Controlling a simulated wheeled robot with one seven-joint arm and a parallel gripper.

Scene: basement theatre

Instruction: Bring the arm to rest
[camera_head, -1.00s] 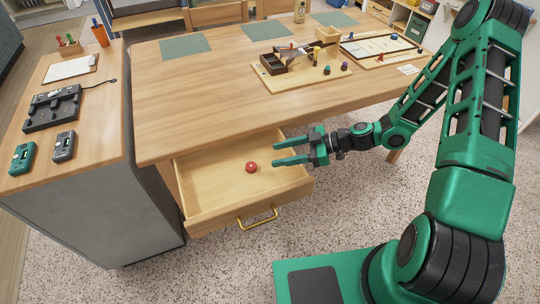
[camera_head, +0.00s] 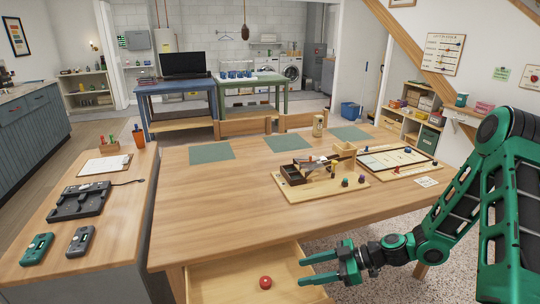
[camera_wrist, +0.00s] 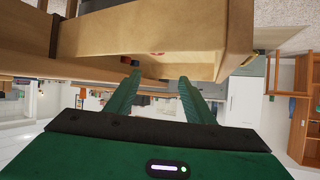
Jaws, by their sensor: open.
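My green gripper (camera_head: 322,268) is open and empty in the head view, just right of the open drawer (camera_head: 225,284) under the wooden table. Its two fingers point left, over or beside the drawer's right part; the exact height is unclear. In the wrist view my gripper (camera_wrist: 158,88) shows both fingers apart with nothing between them. The drawer's wooden body (camera_wrist: 190,30) fills the upper part there. A red ball (camera_head: 265,282) lies in the drawer, left of the fingertips and apart from them.
The wooden table (camera_head: 220,190) holds green mats, a wooden board with small pieces (camera_head: 322,190) and a game board (camera_head: 395,160). A side counter (camera_head: 110,215) at left carries a clipboard, a black tray and two handheld devices. Speckled floor shows at right.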

